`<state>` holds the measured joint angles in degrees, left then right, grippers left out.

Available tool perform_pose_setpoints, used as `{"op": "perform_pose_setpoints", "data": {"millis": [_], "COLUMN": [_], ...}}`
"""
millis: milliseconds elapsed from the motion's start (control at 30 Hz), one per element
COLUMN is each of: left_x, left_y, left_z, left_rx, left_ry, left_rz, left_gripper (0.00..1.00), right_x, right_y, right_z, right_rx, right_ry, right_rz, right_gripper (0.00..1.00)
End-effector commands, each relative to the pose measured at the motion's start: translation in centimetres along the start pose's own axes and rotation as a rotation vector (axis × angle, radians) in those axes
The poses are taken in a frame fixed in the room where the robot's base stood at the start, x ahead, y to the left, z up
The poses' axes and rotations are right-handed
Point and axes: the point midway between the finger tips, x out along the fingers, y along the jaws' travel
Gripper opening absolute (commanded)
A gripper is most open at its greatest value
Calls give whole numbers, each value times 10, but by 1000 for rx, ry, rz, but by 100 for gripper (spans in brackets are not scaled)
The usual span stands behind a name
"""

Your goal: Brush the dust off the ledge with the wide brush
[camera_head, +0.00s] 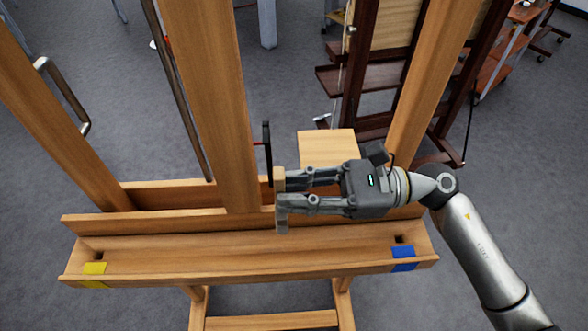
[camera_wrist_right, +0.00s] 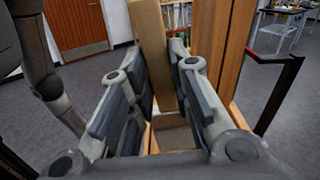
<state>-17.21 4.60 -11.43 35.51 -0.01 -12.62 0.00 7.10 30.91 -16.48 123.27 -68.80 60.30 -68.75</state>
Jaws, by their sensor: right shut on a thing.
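The ledge (camera_head: 180,252) is a long wooden tray across the front of a wooden easel. It has a yellow patch at its left end and a blue patch at its right end. I cannot make out dust on it. My right gripper (camera_head: 281,196) comes in from the right, over the right half of the ledge. It is shut on a flat tan piece (camera_head: 279,178), which looks like the wide brush; it also shows between the fingers in the right wrist view (camera_wrist_right: 151,50). Its bristles cannot be made out. My left gripper is not in view.
The easel's middle post (camera_head: 211,100) rises just left of the gripper, with a black upright bar (camera_head: 267,145) beside it. A pale wooden block (camera_head: 327,147) is behind the gripper. A dark easel (camera_head: 345,78) stands farther back. The ledge's left half is clear.

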Motion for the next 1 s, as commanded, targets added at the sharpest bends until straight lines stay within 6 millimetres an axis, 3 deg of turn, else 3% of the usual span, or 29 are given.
{"op": "perform_pose_setpoints", "data": {"millis": [33, 100, 333, 567, 967, 1000], "left_x": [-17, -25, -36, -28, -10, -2], "left_y": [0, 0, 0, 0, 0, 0], "left_z": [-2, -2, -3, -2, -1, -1], "left_rx": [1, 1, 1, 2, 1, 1], "left_ry": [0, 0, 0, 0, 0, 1], "left_rz": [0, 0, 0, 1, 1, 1], "left_gripper": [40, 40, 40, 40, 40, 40], "right_x": [0, 1, 1, 0, -1, -1], "right_y": [-1, 0, 3, 6, 13, 14], "right_z": [8, 6, 0, -18, -64, -71], "right_rx": [7, 5, 3, 3, 4, 1], "right_ry": [-2, -3, -4, -4, -4, -4], "right_rz": [-1, 0, 3, 3, 3, 4], "right_gripper": [0, 0, 0, 0, 0, 0]}}
